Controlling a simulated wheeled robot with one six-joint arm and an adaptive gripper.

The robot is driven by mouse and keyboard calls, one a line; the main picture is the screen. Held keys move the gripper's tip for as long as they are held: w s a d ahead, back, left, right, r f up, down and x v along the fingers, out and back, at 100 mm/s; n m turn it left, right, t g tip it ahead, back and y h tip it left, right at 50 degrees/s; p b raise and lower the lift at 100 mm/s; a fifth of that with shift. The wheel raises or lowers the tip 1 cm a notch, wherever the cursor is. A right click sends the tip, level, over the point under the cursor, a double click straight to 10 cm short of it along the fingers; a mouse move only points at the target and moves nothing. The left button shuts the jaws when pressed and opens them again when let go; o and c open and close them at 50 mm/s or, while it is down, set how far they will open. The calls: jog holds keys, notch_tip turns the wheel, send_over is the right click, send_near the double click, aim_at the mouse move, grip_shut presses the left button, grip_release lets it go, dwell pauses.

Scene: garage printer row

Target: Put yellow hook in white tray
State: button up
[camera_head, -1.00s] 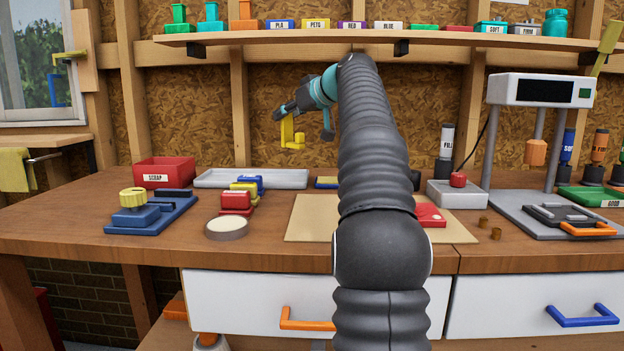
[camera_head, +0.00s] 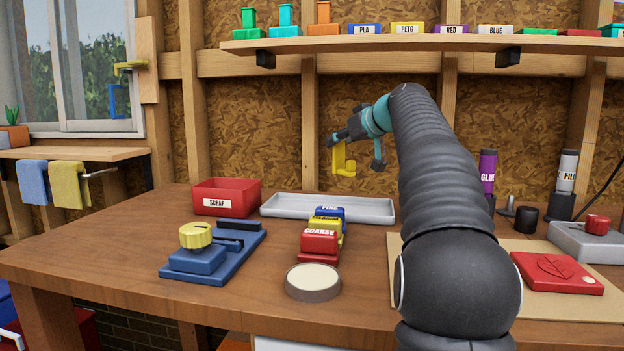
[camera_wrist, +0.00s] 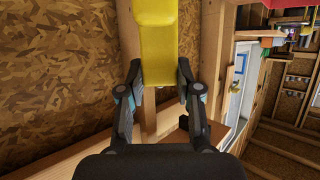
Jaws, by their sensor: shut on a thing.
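The yellow hook (camera_head: 342,158) is held in the air by my gripper (camera_head: 346,141), in front of the back wall. In the wrist view the hook (camera_wrist: 158,50) is between the two fingers of my gripper (camera_wrist: 160,85), which are shut on it. The white tray (camera_head: 280,206) is a long, shallow, pale tray at the back of the bench. It looks empty, though my arm is close to its right end. The hook is above the tray in the picture and apart from it.
A red SCRAP bin (camera_head: 226,197) stands left of the tray. Several small labelled blocks (camera_head: 319,243) sit in front of it. A blue fixture with a yellow knob (camera_head: 213,253) and a round dish (camera_head: 313,283) stand nearer. The bench's left front is clear.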

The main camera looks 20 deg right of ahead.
jog(key=shift+w+a+f+b, duration=0.25)
jog(key=shift+a+f+b, duration=0.95)
jog(key=shift+f, duration=0.15)
jog(key=shift+w+a+f+b, duration=0.3)
jog(key=shift+a+f+b, duration=0.75)
jog(key=shift+f+b, duration=0.3)
jog(key=shift+w+a+f+b, duration=0.25)
jog(key=shift+a+f+b, duration=0.9)
jog(key=shift+f, duration=0.25)
jog(key=shift+f, duration=0.15)
jog(key=o, duration=1.1)
jog(key=shift+c, duration=0.2)
jog(key=v, duration=1.2)
jog(key=shift+b, duration=0.3)
